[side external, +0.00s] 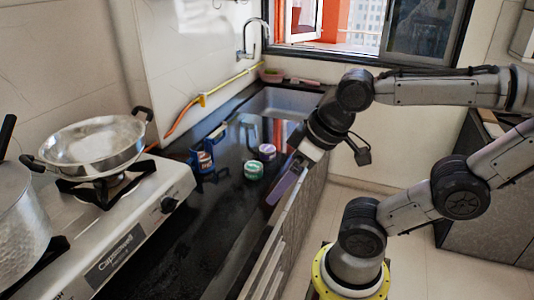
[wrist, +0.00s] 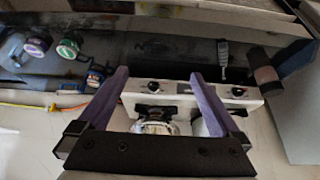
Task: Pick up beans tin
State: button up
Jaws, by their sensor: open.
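A blue tin (side external: 204,161) with a printed label stands on the dark counter near the wall; I cannot read whether it is the beans tin. A small green-lidded tin (side external: 253,170) and a small purple-lidded tin (side external: 267,151) stand to its right. In the wrist view the purple-lidded tin (wrist: 37,45), green-lidded tin (wrist: 68,48) and blue tin (wrist: 97,77) are at the left, outside the jaws. My gripper (side external: 273,196) is over the counter's front edge, right of the tins. Its purple fingers (wrist: 159,74) are wide apart and empty.
A white gas stove (side external: 150,215) carries a steel wok (side external: 92,145) and a large pot (side external: 22,220). A sink (side external: 280,101) with a tap is at the far end. An orange-yellow hose (side external: 185,112) runs along the wall.

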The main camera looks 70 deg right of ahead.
jog(key=w+d+r+m+h, duration=0.1)
jog(key=w+d+r+m, duration=0.25)
jog(key=w+r, duration=0.75)
jog(key=w+d+m+g+h, duration=0.1)
jog(key=w+d+m, duration=0.3)
jog(key=w+d, duration=0.95)
jog(key=m+g, duration=0.4)
jog(key=m, duration=0.2)
send_over(267, 148)
notch_tip(267, 148, down, 23)
jog(key=shift+y, duration=0.4)
jog(key=f, duration=0.8)
jog(key=shift+s, duration=0.25)
jog(key=shift+w+f, duration=0.15)
jog(key=shift+f, duration=2.6)
